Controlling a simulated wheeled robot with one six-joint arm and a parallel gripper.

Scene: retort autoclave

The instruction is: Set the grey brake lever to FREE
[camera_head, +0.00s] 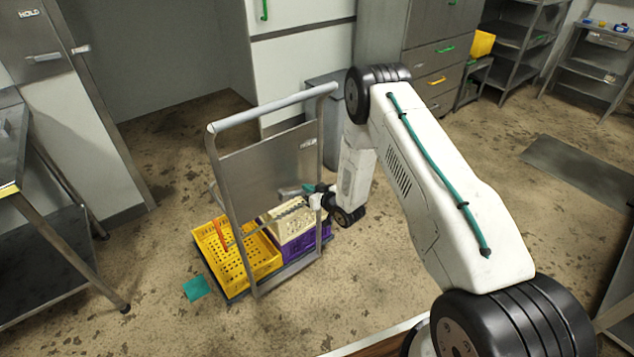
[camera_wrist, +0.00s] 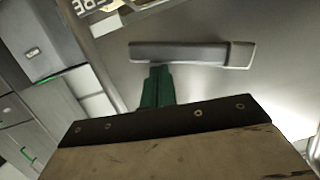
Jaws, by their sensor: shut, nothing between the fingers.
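The grey brake lever (camera_wrist: 192,53) lies nearly level across the wrist view, in front of a steel panel. In the head view the lever (camera_head: 290,191) is a small grey bar low on the trolley's panel (camera_head: 270,162). My gripper (camera_wrist: 158,72) is shut and empty, its green fingers pointing at the lever's lower edge, left of its middle. I cannot tell whether they touch it. A label plate (camera_wrist: 88,6) above the lever is upside down and cut off.
The trolley has a tall tube handle (camera_head: 270,108) and carries a yellow crate (camera_head: 240,262), a cream crate (camera_head: 286,224) and a purple crate (camera_head: 307,241). A steel table (camera_head: 50,225) stands at left. Drawers (camera_head: 432,58) and shelves stand behind. Floor at right is mostly clear.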

